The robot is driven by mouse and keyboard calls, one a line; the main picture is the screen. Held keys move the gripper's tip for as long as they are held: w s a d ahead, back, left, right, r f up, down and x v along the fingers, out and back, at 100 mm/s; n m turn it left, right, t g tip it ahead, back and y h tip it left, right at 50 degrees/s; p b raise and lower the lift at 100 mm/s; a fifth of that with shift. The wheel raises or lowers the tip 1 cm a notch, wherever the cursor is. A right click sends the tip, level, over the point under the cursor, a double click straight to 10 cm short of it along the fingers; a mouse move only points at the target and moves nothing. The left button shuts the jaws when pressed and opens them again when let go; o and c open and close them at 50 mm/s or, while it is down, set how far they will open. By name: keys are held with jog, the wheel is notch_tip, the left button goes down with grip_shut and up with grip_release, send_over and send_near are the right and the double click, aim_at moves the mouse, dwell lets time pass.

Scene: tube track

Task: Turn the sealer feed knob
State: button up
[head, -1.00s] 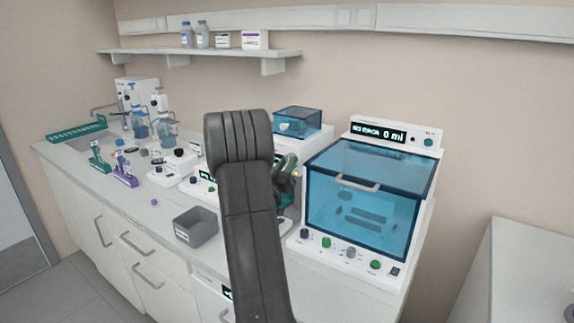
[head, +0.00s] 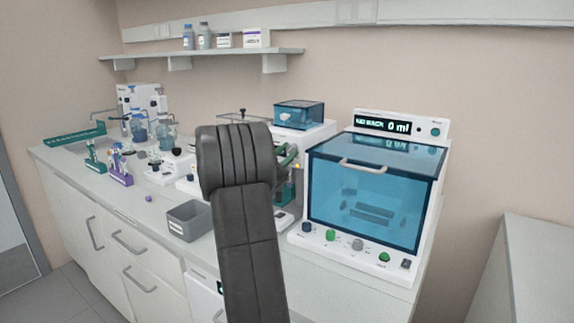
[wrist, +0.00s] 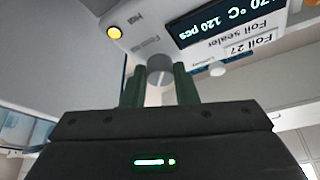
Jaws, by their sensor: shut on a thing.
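The foil sealer (wrist: 200,25) shows upside down in the wrist view, a white machine with a lit display (wrist: 225,18) reading about 170 °C and 120 pcs. Its grey round knob (wrist: 160,68) sits on the panel below a small label that is hard to read. My gripper (wrist: 160,85) has its two green fingers on either side of the knob and is shut on it. In the head view the white sealer (head: 308,136) stands behind my dark arm, which hides most of its front. Only part of my gripper (head: 287,158) shows there.
A blue-windowed dispenser cabinet (head: 372,190) with knobs stands close right of the sealer. A grey bin (head: 188,222) is on the counter at left. A shelf (head: 210,55) hangs on the wall.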

jog(key=m+g, duration=0.1)
jog(key=m, duration=0.2)
jog(key=m+g+h+b, duration=0.1)
jog(key=m, duration=0.2)
jog(key=shift+w+a+g+b, duration=0.1)
jog(key=shift+a+g+b, duration=0.05)
jog(key=shift+g+b, duration=0.2)
jog(key=shift+r+m+g, duration=0.15)
jog(key=shift+m+g, duration=0.4)
jog(key=shift+m, duration=0.9)
jog(key=shift+r+m+g, duration=0.1)
jog(key=shift+m+g, duration=0.4)
jog(key=shift+m, duration=0.95)
jog(key=o, duration=1)
jog(key=shift+a, duration=0.1)
jog(key=v, duration=1.3)
jog(key=shift+s+a+r, duration=0.25)
jog(key=shift+a, duration=0.05)
